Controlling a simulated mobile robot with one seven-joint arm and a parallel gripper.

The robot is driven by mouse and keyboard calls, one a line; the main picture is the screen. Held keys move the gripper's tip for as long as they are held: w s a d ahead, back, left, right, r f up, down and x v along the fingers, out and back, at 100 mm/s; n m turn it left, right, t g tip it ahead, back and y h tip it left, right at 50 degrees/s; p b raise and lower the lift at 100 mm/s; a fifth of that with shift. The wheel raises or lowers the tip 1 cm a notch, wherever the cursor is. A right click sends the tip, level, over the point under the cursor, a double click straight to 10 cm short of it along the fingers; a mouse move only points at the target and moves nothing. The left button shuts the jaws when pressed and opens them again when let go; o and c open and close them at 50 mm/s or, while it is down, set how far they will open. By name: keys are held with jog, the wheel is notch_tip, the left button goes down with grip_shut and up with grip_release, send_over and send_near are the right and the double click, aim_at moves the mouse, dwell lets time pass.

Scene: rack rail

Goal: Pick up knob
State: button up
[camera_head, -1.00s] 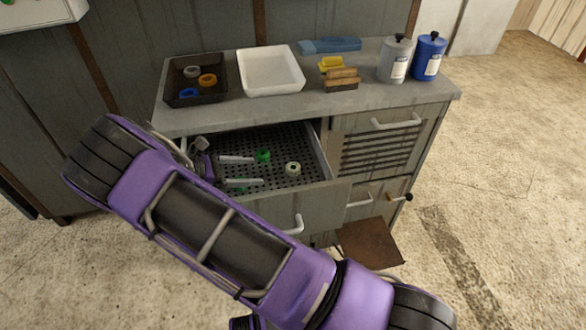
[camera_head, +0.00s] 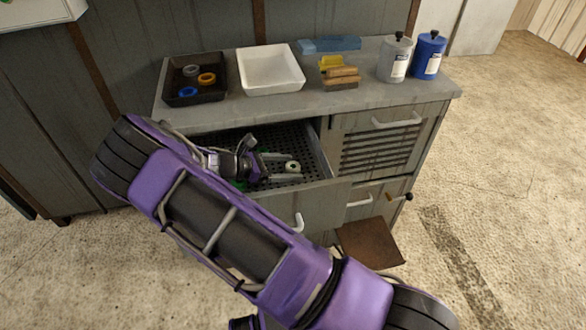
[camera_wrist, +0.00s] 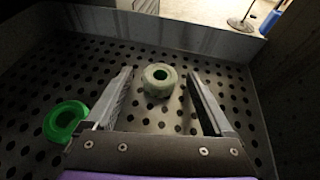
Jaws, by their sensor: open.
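A pale grey-green ring-shaped knob (camera_head: 292,170) lies on the perforated floor of the open drawer (camera_head: 325,192). In the wrist view the pale knob (camera_wrist: 158,91) sits between the two finger ends, close to the tips, with a gap on each side. My gripper (camera_head: 298,167) is open and empty, low inside the drawer, its fingers pointing right in the head view. The wrist view also shows my gripper (camera_wrist: 160,74). A bright green knob (camera_wrist: 52,125) lies outside the left finger there. My arm hides much of the drawer's left side in the head view.
The drawer walls surround my gripper closely. On the worktop above are a black tray (camera_head: 219,92) with several rings, a white tray (camera_head: 270,92), yellow and brown blocks (camera_head: 340,78), a grey canister (camera_head: 394,65) and a blue canister (camera_head: 429,60). A brown panel (camera_head: 370,243) juts out below.

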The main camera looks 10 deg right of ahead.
grip_shut()
dwell(0.3)
